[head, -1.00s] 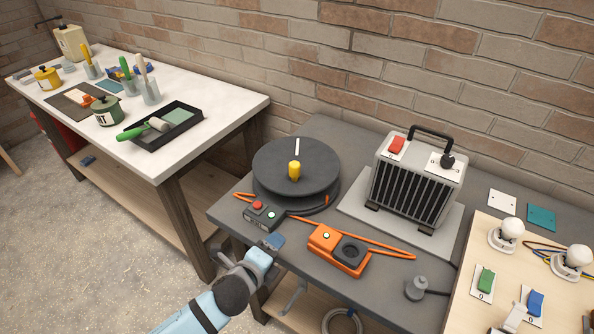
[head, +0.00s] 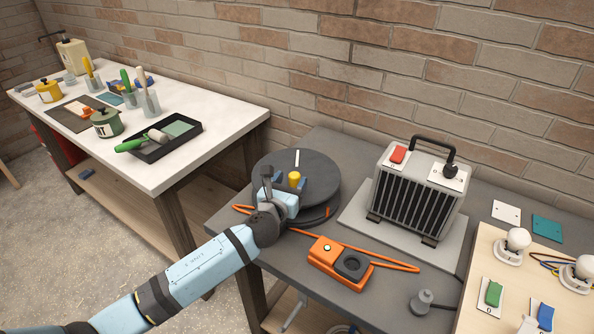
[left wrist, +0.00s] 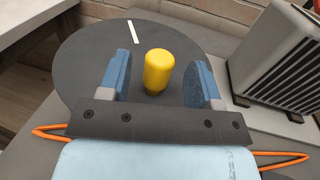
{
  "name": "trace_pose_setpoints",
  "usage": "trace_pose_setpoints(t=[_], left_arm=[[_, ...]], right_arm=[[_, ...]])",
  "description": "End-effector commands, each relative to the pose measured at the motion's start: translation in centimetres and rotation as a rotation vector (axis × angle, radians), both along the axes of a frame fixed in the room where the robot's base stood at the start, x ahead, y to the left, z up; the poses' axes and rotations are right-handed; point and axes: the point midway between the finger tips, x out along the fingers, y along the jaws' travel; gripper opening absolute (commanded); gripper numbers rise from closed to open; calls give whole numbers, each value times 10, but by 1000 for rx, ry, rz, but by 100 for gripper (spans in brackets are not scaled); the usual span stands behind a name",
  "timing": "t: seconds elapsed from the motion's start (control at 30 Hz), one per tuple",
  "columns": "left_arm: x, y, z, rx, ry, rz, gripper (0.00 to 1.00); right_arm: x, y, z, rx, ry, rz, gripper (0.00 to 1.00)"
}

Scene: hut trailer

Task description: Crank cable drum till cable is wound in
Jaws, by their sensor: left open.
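The dark grey cable drum (head: 318,168) lies flat on the grey bench, with a white mark (head: 297,158) on its top. Its yellow crank knob (head: 294,178) stands upright on the top, toward the front. In the left wrist view the yellow knob (left wrist: 159,71) sits between the two blue finger pads, with a gap on each side. My left gripper (head: 290,184) is open at the knob; it also shows in the left wrist view (left wrist: 160,82). Orange cable (head: 385,257) runs from the drum across the bench, past an orange box with a black socket (head: 340,263). My right gripper is out of view.
A grey heater (head: 415,192) with a black handle stands right of the drum. A board with lamps and switches (head: 480,268) is at the right edge. A white table (head: 225,105) with paint tools is at the left. A brick wall stands behind.

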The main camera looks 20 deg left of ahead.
Motion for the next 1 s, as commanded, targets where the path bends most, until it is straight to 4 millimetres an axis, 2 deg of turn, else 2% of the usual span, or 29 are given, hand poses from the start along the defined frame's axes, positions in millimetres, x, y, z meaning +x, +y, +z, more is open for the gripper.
trace_pose_setpoints(t=[0.1, 0.3, 0.67, 0.9, 0.93, 1.0], left_arm=[[22, -2, 1, -1, -1, 1, 58], [43, -3, -1, -1, 1, 0, 58], [48, -4, -1, -2, 1, -1, 58], [48, -4, -1, -2, 1, -1, 5], [48, -4, -1, -2, 1, -1, 0], [48, -4, -1, -1, 1, -1, 0]], right_arm=[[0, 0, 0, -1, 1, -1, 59], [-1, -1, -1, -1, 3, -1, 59], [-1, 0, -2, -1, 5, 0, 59], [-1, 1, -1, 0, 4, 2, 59], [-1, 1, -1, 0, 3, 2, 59], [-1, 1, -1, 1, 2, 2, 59]])
